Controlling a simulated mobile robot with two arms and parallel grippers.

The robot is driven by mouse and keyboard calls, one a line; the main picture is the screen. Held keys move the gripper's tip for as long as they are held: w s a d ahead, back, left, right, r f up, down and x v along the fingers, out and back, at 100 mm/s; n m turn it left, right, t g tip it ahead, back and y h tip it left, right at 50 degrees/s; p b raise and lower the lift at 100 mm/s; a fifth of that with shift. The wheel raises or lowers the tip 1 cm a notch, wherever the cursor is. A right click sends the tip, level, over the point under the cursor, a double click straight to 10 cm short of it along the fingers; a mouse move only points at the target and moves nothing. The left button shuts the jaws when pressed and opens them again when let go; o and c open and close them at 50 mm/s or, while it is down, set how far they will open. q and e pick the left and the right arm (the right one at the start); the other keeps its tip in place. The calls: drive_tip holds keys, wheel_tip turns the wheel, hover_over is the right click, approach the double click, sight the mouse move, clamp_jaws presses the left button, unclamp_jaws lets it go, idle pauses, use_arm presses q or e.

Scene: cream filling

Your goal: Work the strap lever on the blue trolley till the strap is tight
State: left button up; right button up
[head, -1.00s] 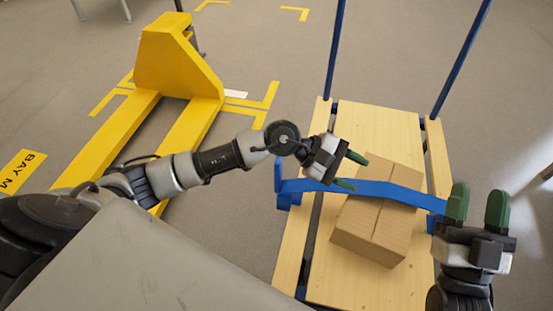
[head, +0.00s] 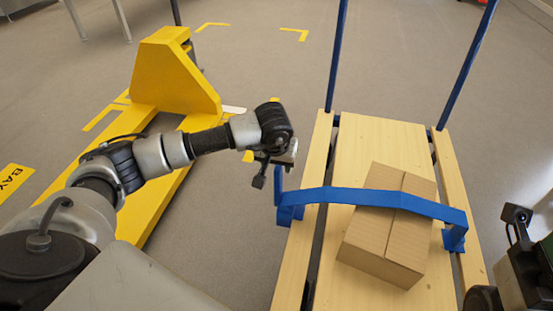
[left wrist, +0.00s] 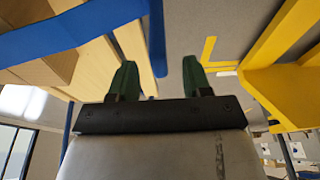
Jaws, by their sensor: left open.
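The blue trolley has a pale wooden deck (head: 375,140) with a cardboard box (head: 384,232) lying askew on it. A blue strap (head: 345,196) passes over the box from side to side. A blue upright lever (head: 278,186) stands at the strap's left end. My right gripper (head: 522,255) is partly cut off at the right edge.
A yellow pallet truck (head: 172,75) stands left of the trolley, behind my left arm. Two thin blue posts (head: 336,60) rise from the trolley's far end. Grey floor (head: 265,75) with yellow markings is open beyond.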

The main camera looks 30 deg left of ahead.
sight(278, 185)
use_arm(q)
drive_tip(key=shift+b+x, duration=0.75)
drive_tip(key=shift+x, duration=1.4)
clamp_jaws()
